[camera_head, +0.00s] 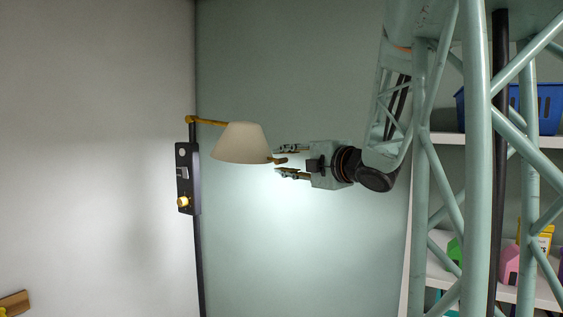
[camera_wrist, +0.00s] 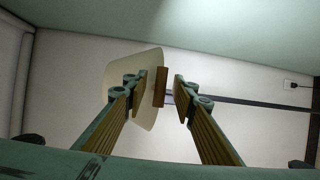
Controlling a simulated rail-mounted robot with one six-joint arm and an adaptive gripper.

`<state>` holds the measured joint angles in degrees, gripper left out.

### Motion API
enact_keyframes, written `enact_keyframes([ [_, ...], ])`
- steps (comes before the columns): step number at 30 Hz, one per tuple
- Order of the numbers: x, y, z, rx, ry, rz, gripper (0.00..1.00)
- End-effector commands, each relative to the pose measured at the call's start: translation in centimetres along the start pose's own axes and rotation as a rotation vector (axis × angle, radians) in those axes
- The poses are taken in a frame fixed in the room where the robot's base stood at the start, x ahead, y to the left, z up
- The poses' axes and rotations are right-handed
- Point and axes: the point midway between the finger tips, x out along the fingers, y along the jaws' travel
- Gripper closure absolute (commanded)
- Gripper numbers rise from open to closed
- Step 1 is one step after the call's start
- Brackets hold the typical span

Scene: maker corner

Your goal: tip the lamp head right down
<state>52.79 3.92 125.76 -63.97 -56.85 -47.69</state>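The lamp head is a cream cone-shaped shade (camera_head: 240,143) at the end of a brass arm (camera_head: 208,122). In the head view its wide mouth faces mostly downward, with light on the wall below. A short brass tab (camera_head: 281,160) sticks out from its lower right rim. My gripper (camera_head: 278,162) reaches in from the right, its two fingers above and below the tab. In the wrist view the tab (camera_wrist: 160,86) stands between the open fingers (camera_wrist: 161,90), with a clear gap to the right finger. The shade (camera_wrist: 148,105) is partly behind the left finger.
Shelves at right hold a blue basket (camera_head: 540,108) and small coloured items. The wall below the lamp is clear.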

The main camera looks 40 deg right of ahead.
Motion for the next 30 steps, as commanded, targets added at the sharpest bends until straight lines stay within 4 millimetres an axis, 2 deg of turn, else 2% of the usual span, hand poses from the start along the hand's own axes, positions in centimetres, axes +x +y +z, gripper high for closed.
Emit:
enact_keyframes([
  [14, 0.63, 0.02, -0.04, 0.0, 0.0, 0.0, 0.75],
  [23, 0.62, 0.02, -0.04, 0.0, 0.0, 0.0, 1.0],
  [30, 0.62, -0.07, 0.0, 0.0, 0.0, 0.001, 1.0],
])
